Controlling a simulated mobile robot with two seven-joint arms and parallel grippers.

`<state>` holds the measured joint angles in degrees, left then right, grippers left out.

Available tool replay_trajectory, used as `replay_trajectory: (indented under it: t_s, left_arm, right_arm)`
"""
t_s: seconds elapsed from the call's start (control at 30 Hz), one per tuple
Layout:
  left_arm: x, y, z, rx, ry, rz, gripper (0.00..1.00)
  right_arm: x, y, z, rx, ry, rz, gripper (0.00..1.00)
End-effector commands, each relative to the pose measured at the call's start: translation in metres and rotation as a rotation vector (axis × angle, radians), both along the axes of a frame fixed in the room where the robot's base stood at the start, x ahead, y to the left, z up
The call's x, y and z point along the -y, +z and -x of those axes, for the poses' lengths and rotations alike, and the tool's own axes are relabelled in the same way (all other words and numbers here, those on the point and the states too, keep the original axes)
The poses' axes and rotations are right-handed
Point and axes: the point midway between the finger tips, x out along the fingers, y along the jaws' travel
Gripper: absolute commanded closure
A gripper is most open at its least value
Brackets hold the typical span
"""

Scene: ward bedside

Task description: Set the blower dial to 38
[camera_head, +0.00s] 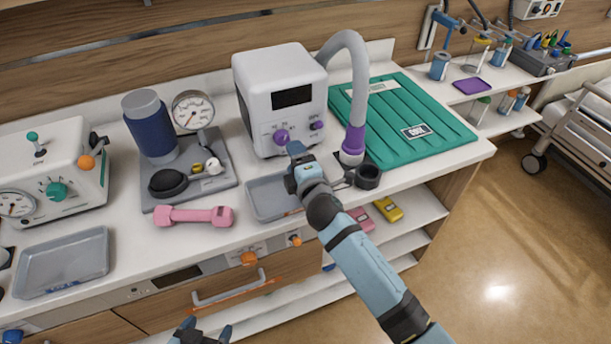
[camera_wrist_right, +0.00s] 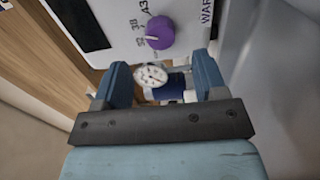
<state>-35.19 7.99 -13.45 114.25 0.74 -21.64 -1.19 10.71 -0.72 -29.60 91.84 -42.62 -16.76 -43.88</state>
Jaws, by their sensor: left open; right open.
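The blower (camera_head: 283,97) is a white box with a dark screen and a grey hose, standing on the counter. Its purple dial (camera_head: 283,137) is on the lower front. In the right wrist view the dial (camera_wrist_right: 160,32) has printed numbers around its left side, including 38. A pale mark on the dial points left, seemingly near the lowest number. My right gripper (camera_head: 296,155) is open and empty just in front of and below the dial, apart from it. Its fingers also show in the right wrist view (camera_wrist_right: 162,84). My left gripper (camera_head: 203,332) is open at the bottom edge.
A grey tray (camera_head: 268,201) lies below the right gripper. The hose end (camera_head: 353,143) and a black ring (camera_head: 368,176) are to the right. A pink dumbbell (camera_head: 193,216) and gauge set (camera_head: 193,110) are left.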

Motion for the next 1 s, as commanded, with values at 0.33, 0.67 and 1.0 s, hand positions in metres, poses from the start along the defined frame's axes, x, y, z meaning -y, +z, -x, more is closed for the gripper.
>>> replay_trajectory:
  t_s: [0.33,0.67,1.0]
  left_arm:
    - [0.000,-0.004,0.000,-0.003,0.001,0.001,0.19]
    - [0.000,-0.003,0.000,-0.003,0.001,0.002,0.19]
    - [0.000,-0.002,0.000,-0.001,0.001,0.003,0.19]
  right_arm:
    - [0.020,-0.001,0.061,0.000,0.001,-0.001,0.35]
    - [0.022,0.000,0.070,0.001,0.001,0.000,0.35]
    - [0.022,0.000,0.069,0.001,0.001,0.000,0.35]
